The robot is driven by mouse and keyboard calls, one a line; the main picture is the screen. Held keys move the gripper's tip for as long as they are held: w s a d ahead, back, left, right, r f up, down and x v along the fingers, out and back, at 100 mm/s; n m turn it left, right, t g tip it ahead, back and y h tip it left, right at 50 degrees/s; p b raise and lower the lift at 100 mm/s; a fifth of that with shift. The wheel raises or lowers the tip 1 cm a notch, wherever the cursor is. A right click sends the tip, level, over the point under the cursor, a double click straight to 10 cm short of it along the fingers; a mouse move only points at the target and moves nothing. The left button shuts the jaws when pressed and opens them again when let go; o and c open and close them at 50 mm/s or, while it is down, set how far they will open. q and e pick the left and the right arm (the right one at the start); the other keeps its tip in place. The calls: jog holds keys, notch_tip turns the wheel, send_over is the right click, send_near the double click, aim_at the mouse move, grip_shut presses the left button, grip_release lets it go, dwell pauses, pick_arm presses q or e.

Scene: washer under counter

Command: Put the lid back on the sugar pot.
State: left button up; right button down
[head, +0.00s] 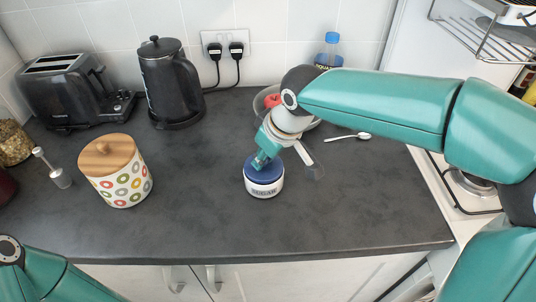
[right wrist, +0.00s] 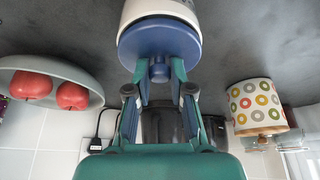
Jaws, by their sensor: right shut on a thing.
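The sugar pot (head: 265,189) is a small white pot with dark lettering, standing upright near the middle of the counter. Its blue lid (head: 256,176) is over the pot's mouth, and I see no clear gap between them. In the right wrist view the lid (right wrist: 160,38) covers the end of the white pot (right wrist: 150,9). My right gripper (head: 262,163) is at the lid from above, and its fingers (right wrist: 160,75) are shut on the lid's blue knob. My left gripper is out of view; only part of my left arm shows at the lower left.
A patterned canister (head: 123,187) with a wooden lid stands left of the pot. A kettle (head: 168,85) and toaster (head: 68,92) are behind it. A fruit bowl (right wrist: 82,80), spoon (head: 348,136) and bottle (head: 329,52) are beyond my right gripper. The front counter is clear.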

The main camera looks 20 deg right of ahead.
jog(key=shift+c, duration=2.3)
grip_release()
jog(key=shift+r, duration=0.15)
jog(key=shift+r+p, duration=2.75)
jog(key=shift+r, duration=0.65)
grip_shut()
